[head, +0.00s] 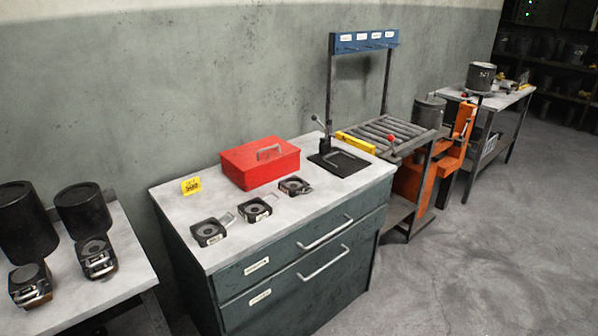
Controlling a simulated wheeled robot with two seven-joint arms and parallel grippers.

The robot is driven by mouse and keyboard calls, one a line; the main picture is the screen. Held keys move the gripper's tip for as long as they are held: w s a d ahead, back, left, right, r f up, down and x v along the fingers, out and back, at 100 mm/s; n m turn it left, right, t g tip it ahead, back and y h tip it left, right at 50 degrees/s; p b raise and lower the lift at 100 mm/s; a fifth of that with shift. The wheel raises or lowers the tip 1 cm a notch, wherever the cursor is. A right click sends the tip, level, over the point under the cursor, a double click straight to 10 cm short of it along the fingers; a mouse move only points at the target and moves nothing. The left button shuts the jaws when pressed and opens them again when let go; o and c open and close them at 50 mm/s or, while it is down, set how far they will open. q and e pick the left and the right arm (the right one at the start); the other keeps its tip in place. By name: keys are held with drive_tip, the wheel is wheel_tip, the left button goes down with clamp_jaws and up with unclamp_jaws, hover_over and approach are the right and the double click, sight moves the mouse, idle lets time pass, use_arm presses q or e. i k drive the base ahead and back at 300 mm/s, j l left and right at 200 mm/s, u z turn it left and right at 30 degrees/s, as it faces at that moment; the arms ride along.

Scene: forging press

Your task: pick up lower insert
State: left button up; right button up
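Three small black square blocks with round recesses and metal handles lie in a row on the grey cabinet top in the head view: a front block (209,232), a middle block (255,209) and a back block (294,186). Each has a small pale label, too small to read. Two larger black blocks with metal fittings, a near one (30,284) and a farther one (97,257), rest on the left table. I cannot tell which of these is the lower insert. Neither of my grippers shows in this view.
The cabinet top (172,215) also holds a red toolbox (260,163), a yellow tag (191,186) and a lever stand (340,161). Two black cylinders stand on the left table (130,262). A roller stand (388,133) is beyond. Floor (480,250) at right is clear.

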sight(293, 186)
drive_tip(key=i+l+u, duration=0.25)
drive_tip(key=l+u, duration=0.2)
drive_tip(key=l, duration=0.9)
drive_tip(key=l+u, duration=0.5)
drive_tip(key=l, duration=0.85)
drive_tip(key=i, duration=0.05)
